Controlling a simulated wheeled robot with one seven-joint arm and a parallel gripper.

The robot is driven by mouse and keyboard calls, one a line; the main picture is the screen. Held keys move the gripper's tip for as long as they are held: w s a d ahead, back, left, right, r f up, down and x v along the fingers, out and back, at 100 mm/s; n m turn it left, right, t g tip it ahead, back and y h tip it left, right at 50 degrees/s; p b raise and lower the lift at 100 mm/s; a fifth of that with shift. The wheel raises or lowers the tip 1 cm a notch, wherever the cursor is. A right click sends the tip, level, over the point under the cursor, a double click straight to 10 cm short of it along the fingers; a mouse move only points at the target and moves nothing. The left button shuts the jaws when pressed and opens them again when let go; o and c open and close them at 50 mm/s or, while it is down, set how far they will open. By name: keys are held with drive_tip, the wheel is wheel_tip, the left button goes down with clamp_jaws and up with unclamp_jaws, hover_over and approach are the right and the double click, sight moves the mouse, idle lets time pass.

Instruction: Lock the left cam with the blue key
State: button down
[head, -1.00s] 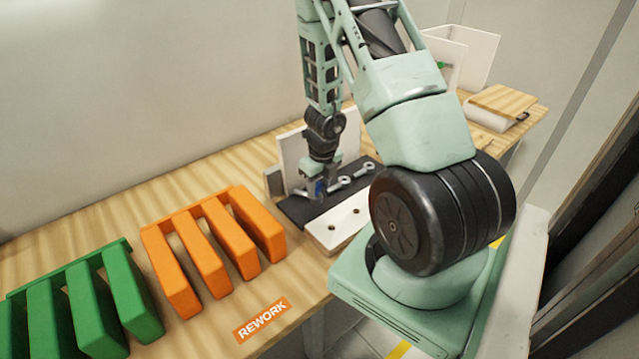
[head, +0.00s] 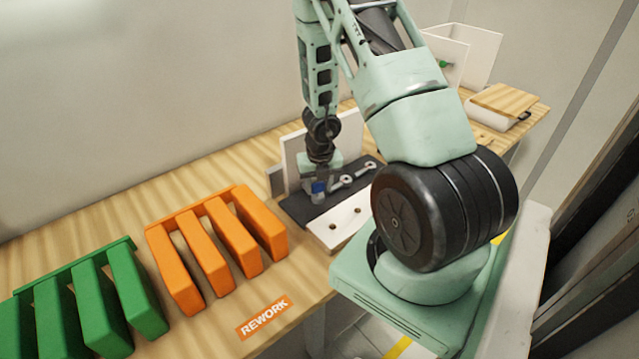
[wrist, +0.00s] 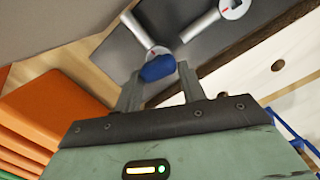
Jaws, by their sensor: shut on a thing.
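My gripper (wrist: 160,82) is shut on the blue key (wrist: 156,67), whose rounded blue end shows between the fingertips in the wrist view. In the head view my gripper (head: 319,181) points down over the left part of the dark mat (head: 298,207), and the blue key (head: 319,187) shows at its tips. The key's lower end is hidden, so I cannot tell whether it touches anything. A white panel (head: 343,224) with two dark holes lies in front of the mat. The left hole (head: 332,226) is visible in the head view. I cannot make out a cam in either hole.
Grey pieces with round heads (head: 346,179) lie on the mat; two heads show red marks in the wrist view (wrist: 236,7). A pale upright board (head: 294,160) stands behind. Orange (head: 230,237) and green (head: 95,290) racks stand left. Bare table lies around the REWORK label (head: 264,318).

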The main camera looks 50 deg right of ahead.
drive_tip(key=shift+w+r, duration=0.15)
drive_tip(key=shift+r+p, duration=2.9)
drive_tip(key=shift+p, duration=0.15)
